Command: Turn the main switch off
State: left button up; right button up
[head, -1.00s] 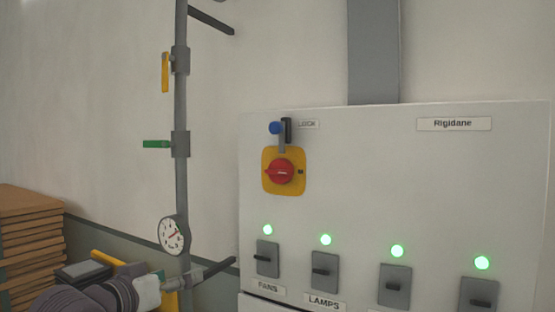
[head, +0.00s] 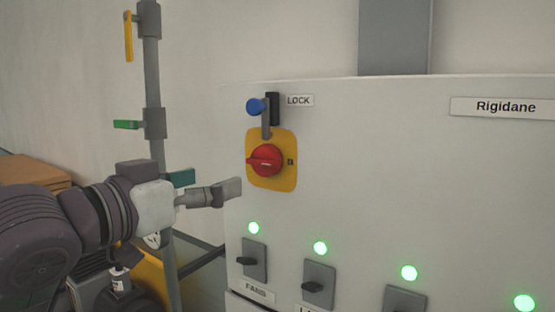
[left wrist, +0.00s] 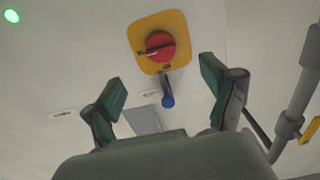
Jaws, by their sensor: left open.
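The main switch is a red rotary knob (head: 266,160) on a yellow plate (head: 285,180) on the white cabinet's front. Its handle lies about level, pointing left in the head view. A blue-ended lock lever (head: 256,106) sits just above the plate, beside the LOCK label. My left gripper (head: 207,184) is open and empty, left of the knob and slightly lower, apart from it. In the left wrist view the red knob (left wrist: 160,47) shows beyond the gap between the spread green-padded fingers (left wrist: 163,84). My right gripper is not in view.
Several small grey switches, such as FANS (head: 254,260), sit below under lit green lamps (head: 320,248). A grey pipe (head: 155,90) with a yellow valve handle (head: 128,36) and a green one (head: 127,124) stands left. A brown stack (head: 35,172) is at far left.

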aim_at(258, 165)
pick_arm(q)
jog(key=x, duration=1.1)
jog(key=shift+w+d+r+p, duration=0.15)
jog(key=shift+w+d+p, duration=0.15)
jog(key=shift+p, duration=0.1)
jog(key=shift+w+d, duration=0.1)
jog(key=shift+w, duration=0.15)
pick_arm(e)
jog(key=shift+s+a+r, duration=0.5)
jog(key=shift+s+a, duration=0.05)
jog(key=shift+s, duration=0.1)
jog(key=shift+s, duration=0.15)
pick_arm(q)
jog(key=shift+w, duration=0.1)
jog(key=shift+c, duration=1)
jog(key=c, duration=1)
jog(key=shift+o, duration=0.2)
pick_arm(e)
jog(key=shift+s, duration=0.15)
